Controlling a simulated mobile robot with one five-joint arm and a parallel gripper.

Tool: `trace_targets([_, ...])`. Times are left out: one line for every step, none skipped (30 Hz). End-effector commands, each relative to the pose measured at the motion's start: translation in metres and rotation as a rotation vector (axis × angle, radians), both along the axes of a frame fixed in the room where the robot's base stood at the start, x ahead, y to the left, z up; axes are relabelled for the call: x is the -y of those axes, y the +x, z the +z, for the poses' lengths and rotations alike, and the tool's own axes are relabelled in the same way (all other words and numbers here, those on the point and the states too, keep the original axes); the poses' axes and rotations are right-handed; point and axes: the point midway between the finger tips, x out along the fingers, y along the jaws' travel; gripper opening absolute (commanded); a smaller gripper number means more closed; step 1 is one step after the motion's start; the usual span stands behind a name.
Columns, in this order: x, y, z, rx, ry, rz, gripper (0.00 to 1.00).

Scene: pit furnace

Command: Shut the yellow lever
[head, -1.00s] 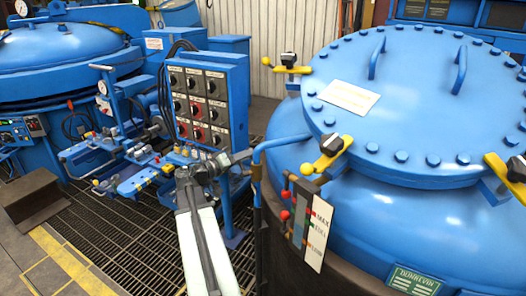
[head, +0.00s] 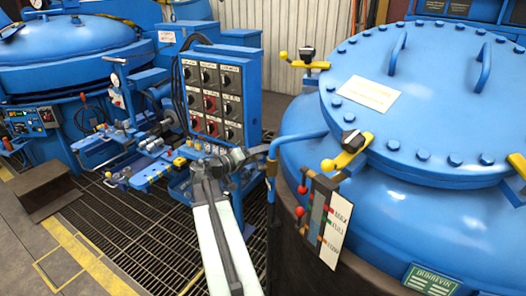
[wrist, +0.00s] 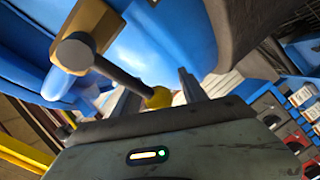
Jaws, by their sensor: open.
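A yellow lever (head: 347,150) with a dark knob and a yellow ball end sits on the near left rim of the big blue lid. Similar yellow levers sit at the back left (head: 303,66) and right edge (head: 518,166) of the lid. My gripper (head: 262,151) is left of the near lever, small and partly lost against the blue pipe. In the wrist view my gripper (wrist: 160,90) is open. A yellow ball on a dark rod (wrist: 157,97) appears between its fingers; contact cannot be told. The rod rises to a yellow block (wrist: 88,35). I cannot tell which lever this is.
The blue vessel lid (head: 425,100) fills the right side. A blue bent pipe (head: 295,137) and a level gauge (head: 325,220) stand close to my gripper. A switch panel (head: 212,100) is behind my arm. Open grating (head: 130,235) lies at lower left.

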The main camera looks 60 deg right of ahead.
Motion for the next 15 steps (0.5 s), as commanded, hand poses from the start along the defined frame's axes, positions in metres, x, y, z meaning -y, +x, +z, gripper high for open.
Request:
trace_targets([-0.001,0.0,0.0,0.0,0.0,0.0,0.5])
trace_targets([-0.002,0.001,0.0,0.0,-0.001,0.001,0.5])
trace_targets([-0.005,0.002,0.001,0.0,0.0,0.001,0.5])
trace_targets([-0.009,0.003,0.002,0.0,0.0,0.002,0.5])
trace_targets([-0.014,0.005,0.002,0.0,0.0,0.002,0.5])
trace_targets([-0.021,0.008,0.003,0.0,0.0,0.003,0.5])
trace_targets([-0.027,0.01,0.004,0.0,0.0,0.004,0.5])
trace_targets([-0.033,0.012,0.005,0.0,0.0,0.004,0.5])
trace_targets([-0.041,0.015,0.006,-0.001,0.0,0.004,0.5])
trace_targets([-0.046,0.017,0.006,-0.001,0.0,0.004,0.5])
trace_targets([-0.051,0.019,0.007,-0.001,0.0,0.002,0.5])
trace_targets([-0.058,0.022,0.007,-0.001,0.0,0.004,0.5])
trace_targets([-0.061,0.023,0.008,-0.001,0.0,0.004,0.5])
trace_targets([-0.065,0.024,0.008,-0.001,0.0,0.002,0.5])
trace_targets([-0.068,0.026,0.008,-0.001,0.0,0.002,0.5])
